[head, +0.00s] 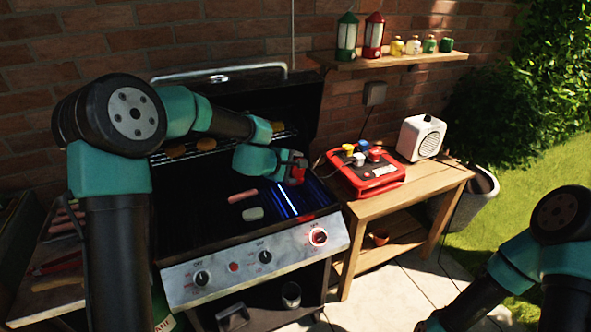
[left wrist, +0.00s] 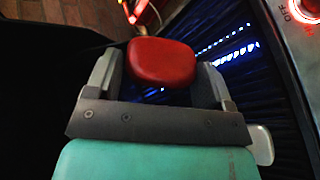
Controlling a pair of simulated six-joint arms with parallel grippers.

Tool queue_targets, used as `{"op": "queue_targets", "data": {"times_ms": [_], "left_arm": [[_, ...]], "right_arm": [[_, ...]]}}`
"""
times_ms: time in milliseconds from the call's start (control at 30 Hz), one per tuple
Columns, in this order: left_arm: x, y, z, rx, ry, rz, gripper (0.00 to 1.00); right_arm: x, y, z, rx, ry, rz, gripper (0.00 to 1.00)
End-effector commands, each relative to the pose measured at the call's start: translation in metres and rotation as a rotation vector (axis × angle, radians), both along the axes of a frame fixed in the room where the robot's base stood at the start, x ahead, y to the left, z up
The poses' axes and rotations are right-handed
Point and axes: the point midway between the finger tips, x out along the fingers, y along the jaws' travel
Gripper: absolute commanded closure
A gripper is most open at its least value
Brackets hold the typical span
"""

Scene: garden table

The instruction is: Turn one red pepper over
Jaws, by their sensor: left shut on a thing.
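A red pepper (left wrist: 162,62) shows between the two fingers of my left gripper (left wrist: 158,82) in the left wrist view, and the jaws are shut on it. In the head view the pepper (head: 297,175) is at the tip of my left gripper (head: 290,168), over the right part of the grill (head: 215,215). Whether it touches the grate is hard to tell. Another small red thing lies beyond the gripper at the top of the left wrist view, too little of it seen to name. My right arm is at the lower right of the head view, its gripper out of frame.
A pink sausage (head: 242,196) and a pale piece (head: 252,214) lie on the grill. Yellowish pieces (head: 206,144) sit on the upper rack. A wooden side table (head: 420,186) holds a red case (head: 365,178) and a white speaker (head: 421,138). The raised lid stands behind.

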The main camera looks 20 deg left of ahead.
Motion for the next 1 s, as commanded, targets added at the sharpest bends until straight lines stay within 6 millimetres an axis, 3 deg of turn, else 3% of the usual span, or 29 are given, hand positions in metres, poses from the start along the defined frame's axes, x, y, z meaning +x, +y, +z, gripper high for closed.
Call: {"op": "queue_targets", "data": {"times_ms": [267,1000], "left_arm": [[0.0002,-0.0012,-0.0010,0.088,-0.034,-0.073,0.51],[0.0015,-0.0026,-0.0091,0.725,-0.283,-0.585,0.51]], "right_arm": [[0.0000,-0.0001,0.0000,0.000,0.000,0.000,0.16],[0.0000,-0.0001,0.0000,0.000,0.000,0.000,0.16]]}}
